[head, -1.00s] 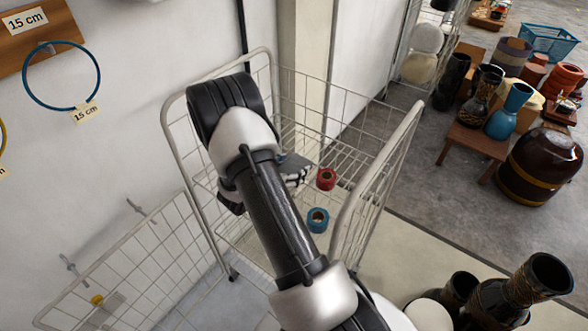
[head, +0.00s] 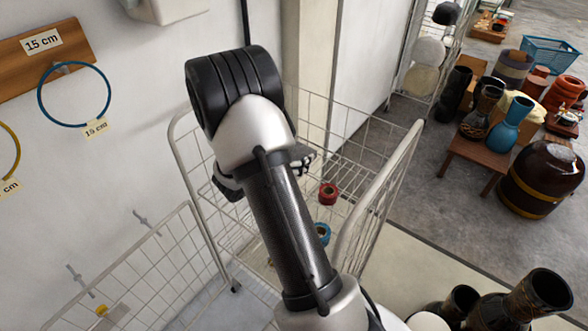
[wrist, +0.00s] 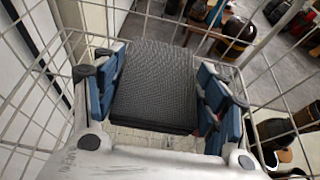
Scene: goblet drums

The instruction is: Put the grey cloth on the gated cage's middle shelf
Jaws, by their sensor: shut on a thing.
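The grey cloth (wrist: 156,85), a folded dark woven block, sits between the blue-padded fingers of my gripper (wrist: 158,66) in the wrist view. My gripper is shut on it. In the head view my own arm hides the cloth, and only a bit of the gripper (head: 300,160) shows beside the arm, over the cage. The gated cage (head: 402,158) is a pale wire-mesh frame with tubular posts. Its wires surround the gripper in the wrist view. Much of its shelving is hidden behind my arm, so I cannot tell the cloth's height over the middle shelf.
A red roll (head: 327,194) and a blue roll (head: 322,233) lie inside the cage, right of my arm. A mesh panel (head: 150,265) stands at the left by the wall. Hoops (head: 74,95) hang on the wall. Dark drums (head: 535,290) stand at lower right.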

